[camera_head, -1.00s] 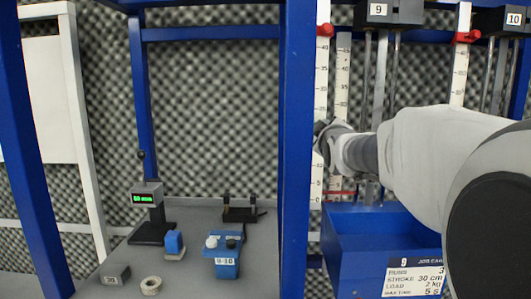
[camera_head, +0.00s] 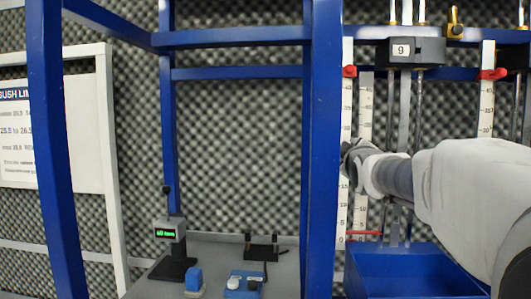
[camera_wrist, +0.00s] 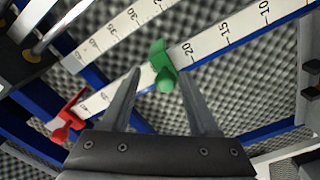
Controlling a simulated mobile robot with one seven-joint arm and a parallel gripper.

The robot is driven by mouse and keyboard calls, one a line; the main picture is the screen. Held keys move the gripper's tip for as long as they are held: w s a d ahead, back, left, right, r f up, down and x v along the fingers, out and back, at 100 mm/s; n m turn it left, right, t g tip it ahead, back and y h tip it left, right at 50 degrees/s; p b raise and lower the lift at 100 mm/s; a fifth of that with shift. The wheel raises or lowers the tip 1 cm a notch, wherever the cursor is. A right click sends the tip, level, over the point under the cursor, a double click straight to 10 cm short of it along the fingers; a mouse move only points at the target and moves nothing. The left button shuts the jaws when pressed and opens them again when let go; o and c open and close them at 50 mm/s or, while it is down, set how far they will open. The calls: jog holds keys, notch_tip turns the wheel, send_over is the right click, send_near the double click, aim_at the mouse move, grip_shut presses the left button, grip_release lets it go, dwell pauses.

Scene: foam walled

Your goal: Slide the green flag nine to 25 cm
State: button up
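The green flag (camera_wrist: 162,68), with a rounded knob, sits on a white numbered scale (camera_wrist: 215,38) in the wrist view. Its edge is just past the 20 mark, on the side toward the higher numbers. My gripper (camera_wrist: 160,72) has its two fingers apart, one on each side of the flag. A gap shows on the left of the knob; the right finger is close to it, and contact is unclear. In the head view my gripper (camera_head: 347,150) is at the left scale (camera_head: 347,110), and the green flag is hidden there.
A red flag (camera_wrist: 68,120) sits farther up the same scale. A second scale (camera_wrist: 118,30) runs alongside. The unit labelled 9 (camera_head: 402,52) hangs above a blue bin (camera_head: 410,270). A blue post (camera_head: 322,150) stands just left of my gripper.

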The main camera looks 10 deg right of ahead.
jog(key=shift+f, duration=0.1)
jog(key=b+v, duration=0.4)
jog(key=v, duration=1.3)
jog(key=shift+s+b, duration=0.2)
jog(key=shift+b, duration=0.2)
jog(key=shift+a, duration=0.1)
